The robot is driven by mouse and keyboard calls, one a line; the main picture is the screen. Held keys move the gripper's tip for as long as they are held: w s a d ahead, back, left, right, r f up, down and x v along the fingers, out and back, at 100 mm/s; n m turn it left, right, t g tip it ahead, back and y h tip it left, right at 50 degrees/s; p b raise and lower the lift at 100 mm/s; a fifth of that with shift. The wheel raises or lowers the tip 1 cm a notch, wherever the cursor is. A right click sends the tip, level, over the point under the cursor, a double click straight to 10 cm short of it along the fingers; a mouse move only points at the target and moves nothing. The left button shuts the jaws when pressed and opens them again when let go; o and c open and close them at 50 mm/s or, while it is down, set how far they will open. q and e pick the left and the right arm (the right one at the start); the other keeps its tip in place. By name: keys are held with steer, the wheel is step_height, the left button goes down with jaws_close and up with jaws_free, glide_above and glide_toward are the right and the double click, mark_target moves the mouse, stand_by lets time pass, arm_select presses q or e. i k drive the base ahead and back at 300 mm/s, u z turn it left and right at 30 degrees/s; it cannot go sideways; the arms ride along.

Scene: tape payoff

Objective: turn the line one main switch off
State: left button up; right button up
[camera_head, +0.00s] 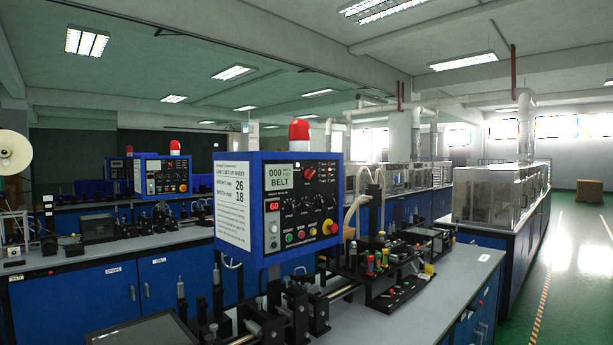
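The nearest control box (278,203) is blue with a dark front panel and stands above the grey bench. A white sheet on its left side (231,204) seems to read line 1 set-up sheet, with 26 and 18. The panel has a display reading 000 (278,172) above the word BELT and a red lit display reading 60 (272,206). A red-and-yellow round control (328,227) is at the lower right, and a small red knob (309,174) at the upper right. I cannot tell which is the main switch, or its position. Neither gripper is in view.
A red beacon (299,133) tops the box. Rollers, rails and small tools crowd the grey bench (455,285) around it. A similar blue box (163,175) stands on the bench behind, left. Clear-walled cabinets (490,195) stand at right; green floor (575,260) is open there.

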mark_target(308, 174)
steer(key=z, duration=0.35)
steer(key=k, duration=0.5)
steer(key=z, duration=1.1)
steer(key=i, duration=1.9)
steer(key=u, duration=1.55)
steer(key=i, duration=0.65)
steer(key=u, duration=0.65)
